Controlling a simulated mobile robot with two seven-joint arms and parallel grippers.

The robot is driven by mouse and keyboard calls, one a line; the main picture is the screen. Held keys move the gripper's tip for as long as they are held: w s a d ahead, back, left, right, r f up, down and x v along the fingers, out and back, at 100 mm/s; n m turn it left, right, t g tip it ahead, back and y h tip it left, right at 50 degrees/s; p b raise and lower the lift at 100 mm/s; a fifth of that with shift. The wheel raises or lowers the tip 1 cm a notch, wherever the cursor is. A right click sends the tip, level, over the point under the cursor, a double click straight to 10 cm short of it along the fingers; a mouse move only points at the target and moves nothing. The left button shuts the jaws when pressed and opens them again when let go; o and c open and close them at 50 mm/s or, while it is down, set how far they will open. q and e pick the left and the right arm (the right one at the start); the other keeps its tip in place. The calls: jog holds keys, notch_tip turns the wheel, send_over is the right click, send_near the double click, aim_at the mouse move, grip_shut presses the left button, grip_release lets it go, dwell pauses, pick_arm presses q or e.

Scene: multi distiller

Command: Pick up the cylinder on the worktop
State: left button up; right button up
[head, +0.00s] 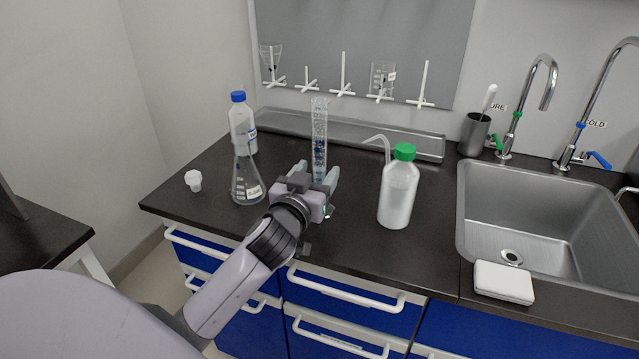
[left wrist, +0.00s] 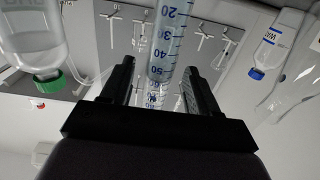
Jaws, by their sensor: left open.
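The cylinder is a clear graduated cylinder (head: 319,135) with blue markings, standing upright on the black worktop (head: 225,235). Its base is hidden behind my left gripper (head: 318,175). The left gripper is open, with its fingers pointing toward the cylinder from the front. In the left wrist view the cylinder (left wrist: 168,45) shows upside down, in line with the gap between the two fingers (left wrist: 158,85). I cannot tell whether either finger touches it. My right gripper is not in view.
An Erlenmeyer flask (head: 246,180) and a blue-capped bottle (head: 240,122) stand left of the cylinder. A green-capped wash bottle (head: 398,190) stands close on the right. A small white cap-like piece (head: 194,181) is at far left. A sink (head: 550,225) is at right; a metal trough (head: 285,124) runs behind.

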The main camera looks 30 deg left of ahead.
pick_arm(q)
jog(key=shift+x, duration=0.9)
grip_shut()
jog(key=shift+r, duration=0.2)
